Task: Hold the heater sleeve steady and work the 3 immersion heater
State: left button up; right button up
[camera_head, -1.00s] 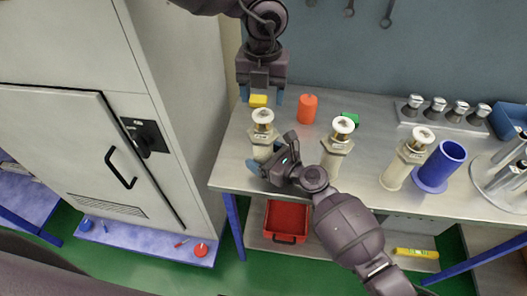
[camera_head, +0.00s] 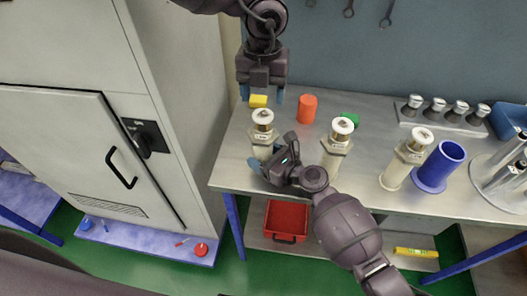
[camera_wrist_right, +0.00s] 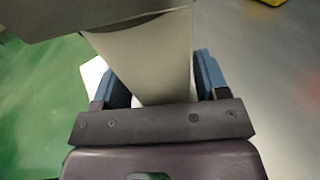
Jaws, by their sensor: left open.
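Three cream heater sleeves with hexagonal collars and white-topped heaters stand upright in a row on the bench: the left sleeve (camera_head: 262,151), the middle sleeve (camera_head: 333,161) and the right sleeve (camera_head: 393,175). The left heater's top (camera_head: 262,117) sits above its collar. My right gripper (camera_head: 262,161) is shut on the left sleeve, low on its body. The right wrist view shows the sleeve (camera_wrist_right: 155,60) filling the gap between the blue fingers; its lower end is hidden.
A blue cup (camera_head: 439,166) stands right of the right sleeve. A rack of metal pieces (camera_head: 445,115) is at the back. A grey cabinet (camera_head: 70,60) stands left of the bench.

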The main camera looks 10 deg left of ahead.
jog(key=c, duration=0.6)
jog(key=shift+s+f, duration=0.1)
jog(key=shift+f, duration=0.2)
dwell(0.7)
